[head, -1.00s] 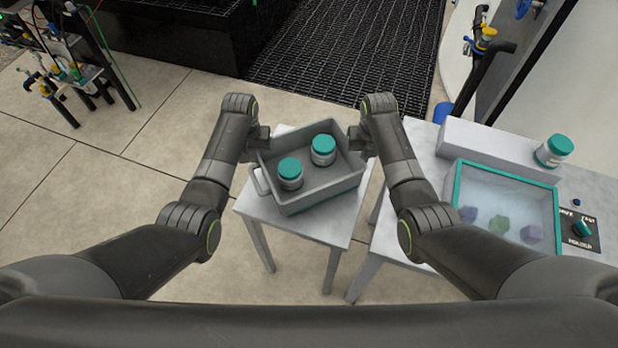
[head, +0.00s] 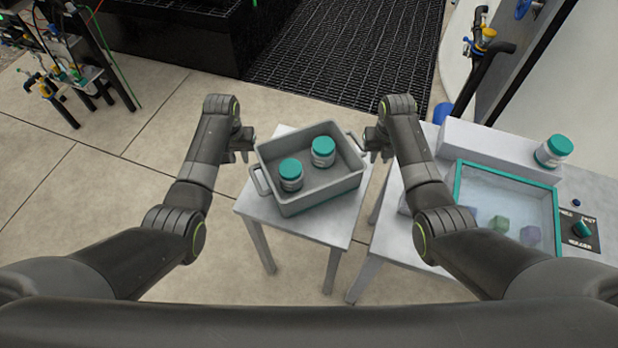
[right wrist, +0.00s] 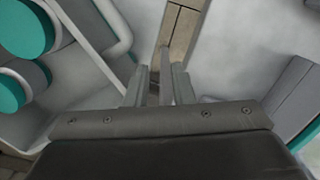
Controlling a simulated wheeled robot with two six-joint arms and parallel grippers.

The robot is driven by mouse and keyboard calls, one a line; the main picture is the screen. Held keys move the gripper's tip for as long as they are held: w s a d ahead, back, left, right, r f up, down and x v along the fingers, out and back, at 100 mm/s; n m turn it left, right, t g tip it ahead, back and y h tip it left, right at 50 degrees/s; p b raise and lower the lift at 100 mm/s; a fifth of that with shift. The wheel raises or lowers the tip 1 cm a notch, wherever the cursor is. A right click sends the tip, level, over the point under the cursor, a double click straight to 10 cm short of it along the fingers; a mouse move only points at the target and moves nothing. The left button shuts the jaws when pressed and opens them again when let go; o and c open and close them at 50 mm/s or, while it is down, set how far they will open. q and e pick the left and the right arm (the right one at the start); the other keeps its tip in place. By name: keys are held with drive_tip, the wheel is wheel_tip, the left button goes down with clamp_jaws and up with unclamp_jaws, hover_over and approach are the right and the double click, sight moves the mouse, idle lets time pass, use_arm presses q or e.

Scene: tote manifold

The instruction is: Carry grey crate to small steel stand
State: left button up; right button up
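The grey crate (head: 318,196) sits on the small steel stand (head: 283,233) in the head view, holding two white jars with teal lids (head: 290,173) (head: 323,151). My left gripper (head: 250,146) is apart from the crate's left end, just off its handle; its fingers look parted. My right gripper (head: 368,143) is just off the crate's right end. In the right wrist view its two fingers (right wrist: 155,85) are apart with nothing between them, and the crate (right wrist: 85,75) is to their left.
A larger table (head: 395,249) stands to the right, with a teal-rimmed bin (head: 507,175) of coloured blocks, another teal-lidded jar (head: 554,151) and a dial panel (head: 580,230). A pipe rack (head: 70,75) stands at the far left. Tiled floor left of the stand is clear.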

use_arm(q)
wheel_tip(320, 180, up, 12)
drive_tip(key=shift+s, duration=0.4)
use_arm(e)
wheel_tip(320, 180, up, 12)
drive_tip(key=shift+s, duration=0.45)
use_arm(q)
drive_tip(key=shift+f, duration=0.1)
use_arm(e)
drive_tip(key=shift+f, duration=0.1)
idle(0.4)
